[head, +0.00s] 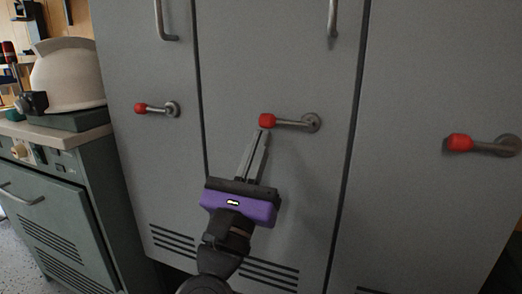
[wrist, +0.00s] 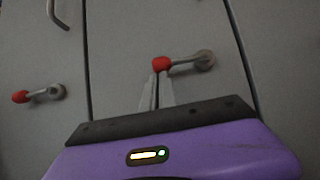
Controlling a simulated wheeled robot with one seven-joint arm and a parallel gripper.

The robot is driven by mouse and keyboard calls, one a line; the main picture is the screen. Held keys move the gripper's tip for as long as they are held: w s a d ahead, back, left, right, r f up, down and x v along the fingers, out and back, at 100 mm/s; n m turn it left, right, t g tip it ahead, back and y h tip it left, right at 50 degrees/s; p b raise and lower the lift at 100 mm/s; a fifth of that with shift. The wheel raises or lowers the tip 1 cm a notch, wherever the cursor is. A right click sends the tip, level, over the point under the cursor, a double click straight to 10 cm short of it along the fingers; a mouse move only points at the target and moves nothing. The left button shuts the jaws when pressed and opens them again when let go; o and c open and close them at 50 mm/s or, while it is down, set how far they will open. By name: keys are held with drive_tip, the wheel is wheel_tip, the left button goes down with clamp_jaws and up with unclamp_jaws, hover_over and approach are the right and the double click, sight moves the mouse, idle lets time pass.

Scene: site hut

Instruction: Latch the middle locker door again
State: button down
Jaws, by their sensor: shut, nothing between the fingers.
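The middle locker door (head: 270,60) is grey and looks flush with its neighbours. Its latch handle (head: 290,122) has a red knob at the left end and a round pivot at the right, and lies about horizontal. My gripper (head: 262,133) is shut and empty, with its fingertips just below the red knob. In the wrist view the middle latch (wrist: 185,62) shows right above my fingertips (wrist: 161,75). I cannot tell whether they touch the knob.
The left locker's latch (head: 158,108) and the right locker's latch (head: 485,144) also lie about horizontal. Bar pulls (head: 333,18) sit higher on the doors. A grey-green cabinet (head: 60,200) with a white helmet-shaped object (head: 68,75) stands at left.

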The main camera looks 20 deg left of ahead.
drive_tip(key=shift+r, duration=0.25)
idle(0.3)
drive_tip(key=s+a+f+b, duration=0.1)
drive_tip(key=s+f, duration=0.7)
drive_tip(key=f, duration=0.2)
drive_tip(key=shift+s+f, duration=0.15)
drive_tip(key=shift+s, duration=0.2)
